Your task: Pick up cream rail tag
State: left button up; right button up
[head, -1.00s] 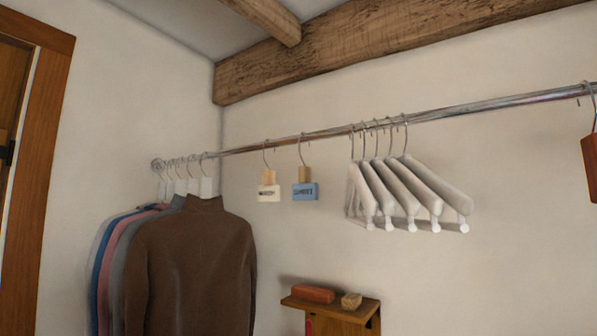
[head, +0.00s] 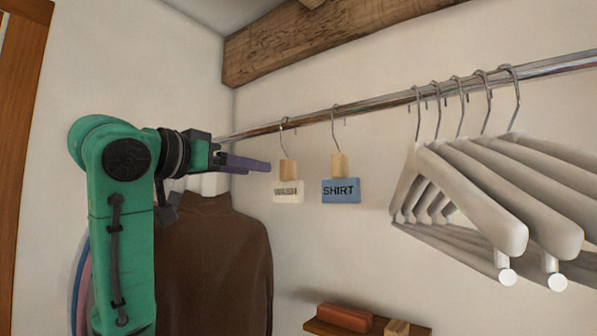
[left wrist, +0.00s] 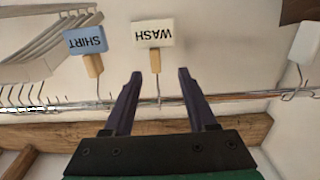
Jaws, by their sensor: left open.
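The cream rail tag (head: 288,190), marked WASH, hangs by a wooden block and a wire hook from the metal rail in the head view. It also shows, upside down, in the left wrist view (left wrist: 153,34). My left gripper (head: 264,165) is open, just left of the tag's wooden block. In the left wrist view its two fingers (left wrist: 159,74) point toward the tag, with the hook wire and lower block between their lines. Nothing is held. A blue tag (head: 341,191) marked SHIRT hangs just to the right. My right gripper is not in view.
The metal rail (head: 385,101) runs across above the tags. Several white hangers (head: 480,180) hang to the right. A brown sweater (head: 215,260) hangs at the left, behind my arm. A small wooden shelf (head: 318,327) with a red block (head: 344,317) is below.

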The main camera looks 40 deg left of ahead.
aim_at(294, 168)
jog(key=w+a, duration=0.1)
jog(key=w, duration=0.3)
pick_arm(q)
jog(key=w, duration=0.1)
jog(key=w+p, duration=0.1)
jog(key=w, duration=0.1)
jog(key=w+d+r+p, duration=0.1)
jog(key=shift+w, duration=0.15)
jog(key=w, duration=0.1)
jog(key=w+p, duration=0.1)
jog(key=shift+w+a+r+p, duration=0.25)
jog(key=shift+w+p, duration=0.15)
jog(key=w+p, duration=0.3)
jog(key=w, duration=0.3)
jog(key=shift+w+f, duration=0.15)
jog(key=shift+w, duration=0.15)
jog(key=shift+s, duration=0.2)
jog(key=shift+c, duration=1.2)
grip_shut()
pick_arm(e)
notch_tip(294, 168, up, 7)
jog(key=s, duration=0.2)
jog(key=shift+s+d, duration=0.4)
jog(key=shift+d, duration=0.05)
